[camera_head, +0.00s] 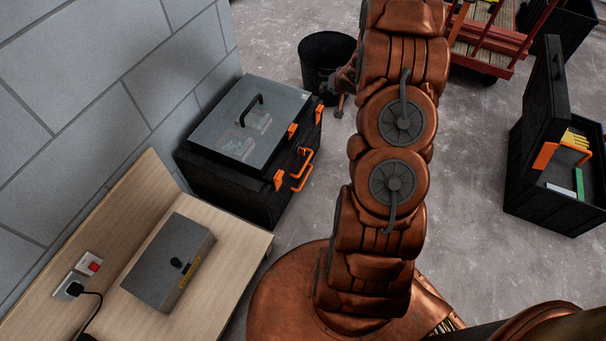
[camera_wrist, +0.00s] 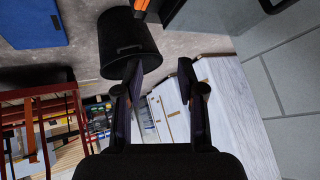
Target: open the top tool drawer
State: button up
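A pale cabinet (camera_wrist: 232,112) stands against the grey block wall in the wrist view. Its front (camera_wrist: 172,108) shows panels that look like drawer fronts, with thin brownish lines; they look closed, but I cannot make out the handles. My gripper (camera_wrist: 160,80) is open and empty in the wrist view. Its two dark fingers are apart, with the cabinet front and floor beyond them, and it does not visibly touch the cabinet. One finger covers part of the front. The cabinet does not clearly show in the head view, where my copper-coloured arm hides much of the middle.
A black bucket (camera_head: 326,58) stands on the floor; it also shows in the wrist view (camera_wrist: 128,42). A black toolbox (camera_head: 235,185) with orange latches sits by the wall. A red cart (camera_head: 490,48) and an open black box (camera_head: 555,200) are right. A grey case (camera_head: 165,262) lies on a wooden bench.

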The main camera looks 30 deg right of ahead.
notch_tip(320, 180, down, 18)
jog(key=s+a+m+t+y+b, duration=0.2)
jog(key=y+b, duration=0.2)
jog(key=b, duration=0.2)
jog(key=m+t+y+b, duration=0.3)
jog(key=y+b, duration=0.2)
jog(key=b, duration=0.3)
send_near(303, 167)
jog(key=w+f, duration=0.2)
jog(key=shift+a+r+b+x, duration=0.15)
jog(key=shift+b+x, duration=0.2)
jog(key=shift+x, duration=1)
jog(key=shift+a+r+b+x, duration=0.15)
jog(key=shift+b+x, duration=0.25)
jog(key=shift+x, duration=0.95)
jog(key=shift+a+r+b+x, duration=0.15)
jog(key=shift+b+x, duration=0.2)
jog(key=shift+x, duration=0.95)
jog(key=shift+s, duration=0.1)
jog(key=shift+c, duration=0.3)
grip_shut()
jog(key=shift+f, duration=0.1)
